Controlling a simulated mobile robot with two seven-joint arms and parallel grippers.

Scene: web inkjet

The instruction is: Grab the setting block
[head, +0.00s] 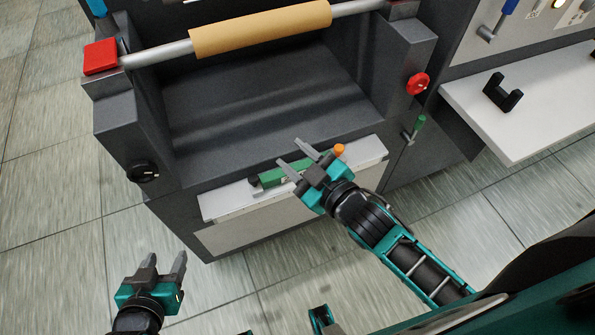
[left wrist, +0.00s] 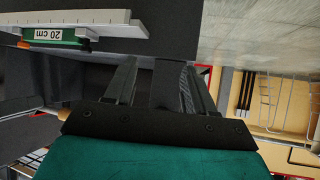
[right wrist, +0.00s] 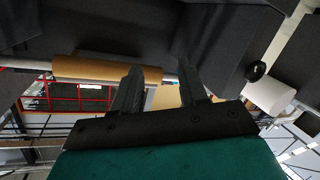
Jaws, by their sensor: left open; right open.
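The green block (head: 270,177), which looks like the setting block, lies on the pale ruled ledge (head: 225,205) at the machine's front. Its left end is dark, and an orange knob (head: 339,150) shows by its right end. My right gripper (head: 288,152) is open and empty above it and hides part of it. I cannot tell the height between them. My left gripper (head: 167,257) is open and empty, left of and lower than the ledge. In the left wrist view the block (left wrist: 55,36) shows a "20 cm" label beside the ruled edge (left wrist: 75,17), away from the fingers.
A brown paper roll (head: 260,30) on a bar spans the machine's dark trough. A red block (head: 100,56), black knob (head: 143,171), red knob (head: 417,83) and green lever (head: 415,127) project nearby. A white shelf (head: 540,90) at right bears a black U-shaped bracket (head: 502,94).

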